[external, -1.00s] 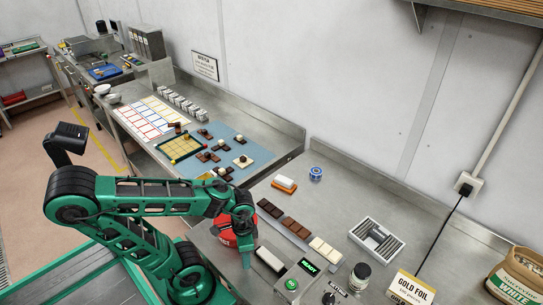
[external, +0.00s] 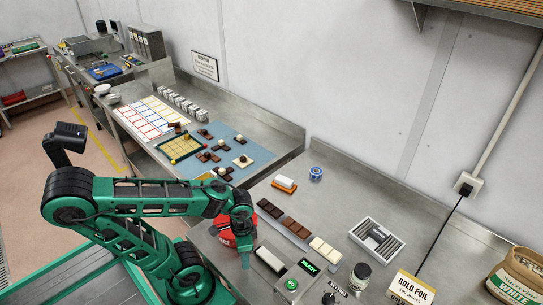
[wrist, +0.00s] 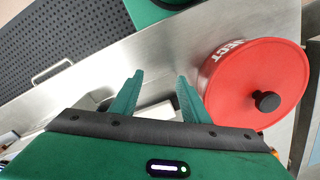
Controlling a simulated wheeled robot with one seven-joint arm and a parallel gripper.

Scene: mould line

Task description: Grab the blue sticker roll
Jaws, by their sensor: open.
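The blue sticker roll (external: 316,173) is a small blue and white roll standing on the metal bench near the wall, right of an orange and white block. My gripper (external: 246,262) is at the front of the bench, left of and nearer the camera than the roll, well apart from it. In the wrist view, my gripper (wrist: 158,95) is open with nothing between its fingers. The roll does not show in the wrist view.
A red lidded container (wrist: 255,78) marked REJECT is close beside my gripper. Bare bench surrounds the roll.

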